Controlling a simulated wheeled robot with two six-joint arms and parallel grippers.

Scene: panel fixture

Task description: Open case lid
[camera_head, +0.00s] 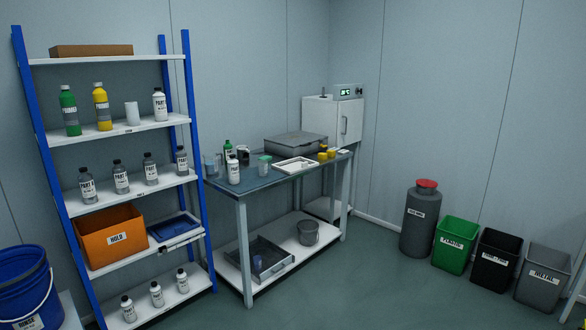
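A flat dark grey case-like box (296,146) lies at the back of the workbench, and its top looks closed. A flat blue item with a pale front edge (172,228) lies on the shelf rack beside an orange bin; I cannot tell whether it is a case. Neither of my grippers is in view.
The workbench (262,181) also carries a white tray (297,165), bottles and yellow-topped jars. The shelf rack (122,127) stands at left, with a blue bucket (28,285) beside it. Several bins (455,244) line the right wall. The middle floor is clear.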

